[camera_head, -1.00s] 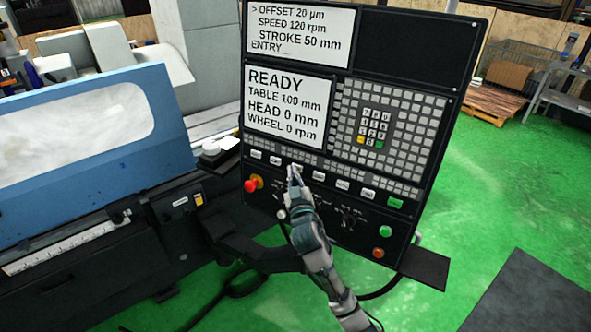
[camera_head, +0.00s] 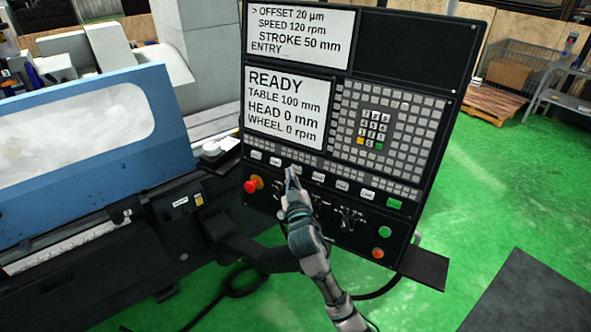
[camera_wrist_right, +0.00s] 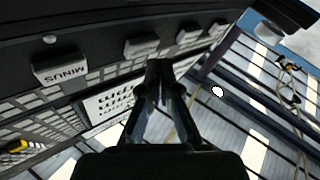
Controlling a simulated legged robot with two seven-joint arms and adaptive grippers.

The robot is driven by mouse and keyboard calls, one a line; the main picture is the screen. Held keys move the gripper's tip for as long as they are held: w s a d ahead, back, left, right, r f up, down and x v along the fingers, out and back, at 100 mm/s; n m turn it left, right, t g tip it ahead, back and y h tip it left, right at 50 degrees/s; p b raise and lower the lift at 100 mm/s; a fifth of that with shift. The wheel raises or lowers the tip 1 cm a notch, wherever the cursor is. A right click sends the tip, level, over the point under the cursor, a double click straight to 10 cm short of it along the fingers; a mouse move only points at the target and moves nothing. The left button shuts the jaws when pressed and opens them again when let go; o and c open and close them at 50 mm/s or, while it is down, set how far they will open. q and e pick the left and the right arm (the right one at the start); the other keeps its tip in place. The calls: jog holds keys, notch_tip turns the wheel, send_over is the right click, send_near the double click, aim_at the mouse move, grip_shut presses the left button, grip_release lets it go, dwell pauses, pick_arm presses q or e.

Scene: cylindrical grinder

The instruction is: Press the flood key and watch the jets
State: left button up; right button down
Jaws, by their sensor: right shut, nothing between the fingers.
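The control panel (camera_head: 385,130) carries a slanted row of small white keys (camera_head: 342,185) ending in a green key (camera_head: 395,204). Their labels are too small to read in the head view, so I cannot tell which is the flood key. My right gripper (camera_head: 291,174) is shut and empty, its tips just below the third key from the left (camera_head: 298,168). In the wrist view the tips (camera_wrist_right: 160,72) appear apart from the keys; one key there reads MINUS (camera_wrist_right: 60,69). White cloudy streaks show through the window (camera_head: 70,128) of the blue guard. My left gripper is out of view.
The screen (camera_head: 290,107) reads READY, table 100 mm, head 0 mm, wheel 0 rpm. A red emergency button (camera_head: 251,186) sits left of my right gripper, with knobs (camera_head: 350,217) to its right. Green floor (camera_head: 490,190) lies open at the right.

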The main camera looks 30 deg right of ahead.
jog(key=a, duration=0.1)
jog(key=s+a, duration=0.1)
jog(key=a, duration=0.1)
jog(key=s+a+r+p, duration=0.1)
jog(key=shift+s+a, duration=0.1)
jog(key=shift+a, duration=0.2)
dwell(0.3)
jog(key=shift+d, duration=0.1)
dwell(0.5)
